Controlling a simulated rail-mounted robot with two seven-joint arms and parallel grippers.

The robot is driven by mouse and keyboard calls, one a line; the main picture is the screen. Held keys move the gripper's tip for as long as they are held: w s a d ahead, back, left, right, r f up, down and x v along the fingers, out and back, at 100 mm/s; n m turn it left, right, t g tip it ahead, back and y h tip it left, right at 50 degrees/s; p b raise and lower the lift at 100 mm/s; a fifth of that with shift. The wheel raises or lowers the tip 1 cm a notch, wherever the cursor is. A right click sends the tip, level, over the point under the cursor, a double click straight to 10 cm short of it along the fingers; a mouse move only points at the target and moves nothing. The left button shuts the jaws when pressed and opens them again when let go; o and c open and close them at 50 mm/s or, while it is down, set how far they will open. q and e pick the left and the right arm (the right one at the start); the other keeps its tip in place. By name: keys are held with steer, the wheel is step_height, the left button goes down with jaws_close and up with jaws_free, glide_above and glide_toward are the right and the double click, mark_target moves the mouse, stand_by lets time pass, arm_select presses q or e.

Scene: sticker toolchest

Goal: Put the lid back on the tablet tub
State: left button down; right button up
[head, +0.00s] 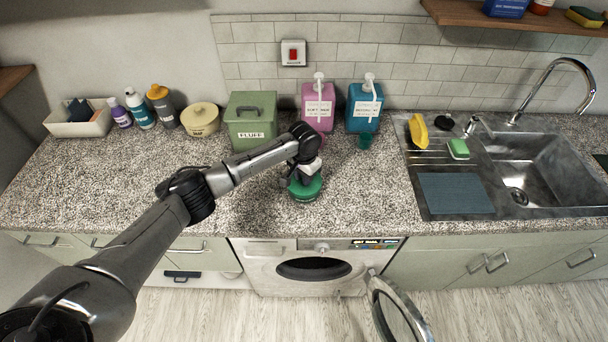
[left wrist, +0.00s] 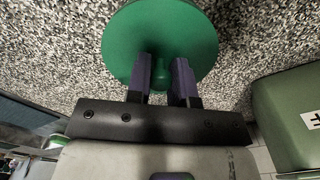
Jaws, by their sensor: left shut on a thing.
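A round green lid (head: 305,189) is at the middle of the counter, in front of the pink bottle. It also shows in the left wrist view (left wrist: 160,28), with a small knob at its centre. My left gripper (head: 306,175) is above the lid, its two dark fingers (left wrist: 161,78) shut on the knob. I cannot tell whether the lid touches the counter or hangs just above it. A pale yellow round tub (head: 200,121) with a label stands at the back left; the pictures do not clearly show whether its top is covered. My right gripper is not in view.
A green box marked FLUFF (head: 251,124) stands beside the yellow tub. Pink (head: 318,103) and blue (head: 364,106) pump bottles are behind the lid. Several bottles and a tray (head: 84,123) line the back left. The sink (head: 540,165) is right. The front left counter is clear.

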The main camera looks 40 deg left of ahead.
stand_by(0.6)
arm_select(q)
steer(key=shift+p, duration=0.4)
stand_by(0.5)
steer(key=shift+f+p, duration=0.1)
steer(key=shift+p, duration=0.2)
stand_by(0.4)
steer(key=shift+p, duration=0.35)
stand_by(0.5)
stand_by(0.4)
steer(key=shift+c, duration=2.2)
jaws_free()
